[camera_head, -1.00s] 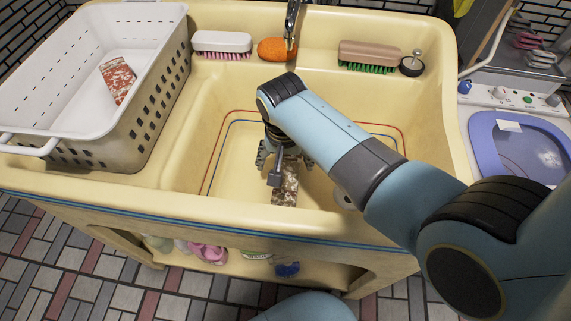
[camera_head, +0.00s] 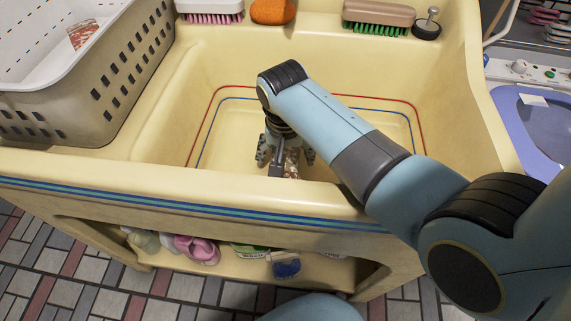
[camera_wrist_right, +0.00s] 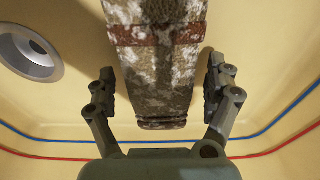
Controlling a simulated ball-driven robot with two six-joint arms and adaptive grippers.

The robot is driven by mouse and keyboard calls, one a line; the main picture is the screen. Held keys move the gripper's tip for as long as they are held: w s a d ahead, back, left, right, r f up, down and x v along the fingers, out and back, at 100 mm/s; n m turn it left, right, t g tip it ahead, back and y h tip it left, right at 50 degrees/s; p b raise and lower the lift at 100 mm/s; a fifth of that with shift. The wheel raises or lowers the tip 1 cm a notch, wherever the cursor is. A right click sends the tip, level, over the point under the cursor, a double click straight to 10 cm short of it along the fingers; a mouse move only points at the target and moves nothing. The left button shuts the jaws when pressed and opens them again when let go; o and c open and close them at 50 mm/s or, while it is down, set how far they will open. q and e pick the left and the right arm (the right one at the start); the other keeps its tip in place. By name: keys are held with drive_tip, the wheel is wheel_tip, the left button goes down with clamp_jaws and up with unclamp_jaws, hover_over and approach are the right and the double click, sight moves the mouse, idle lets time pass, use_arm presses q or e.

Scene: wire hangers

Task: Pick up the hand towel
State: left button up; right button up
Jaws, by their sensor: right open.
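The hand towel (camera_wrist_right: 158,60) is folded, brown and whitish mottled with a reddish-brown band. It lies in the yellow sink basin (camera_head: 235,110). In the right wrist view its near end lies between the two fingers of my right gripper (camera_wrist_right: 160,88), with a gap on each side. In the head view my right gripper (camera_head: 285,155) reaches down into the basin over the towel (camera_head: 292,163), hiding most of it. The right gripper is open and not touching the towel's sides. My left gripper is not in view.
A white and grey basket (camera_head: 85,95) holding a reddish mottled item (camera_head: 82,36) stands left. Brushes (camera_head: 380,14), an orange sponge (camera_head: 272,11) and a plug (camera_head: 427,26) sit on the back ledge. The drain (camera_wrist_right: 30,52) is beside the towel.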

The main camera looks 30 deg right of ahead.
sight(286, 151)
drive_tip(key=shift+c, duration=0.3)
drive_tip(key=c, duration=1.6)
drive_tip(key=shift+r, duration=0.1)
wheel_tip(286, 151, up, 10)
drive_tip(key=p, duration=0.3)
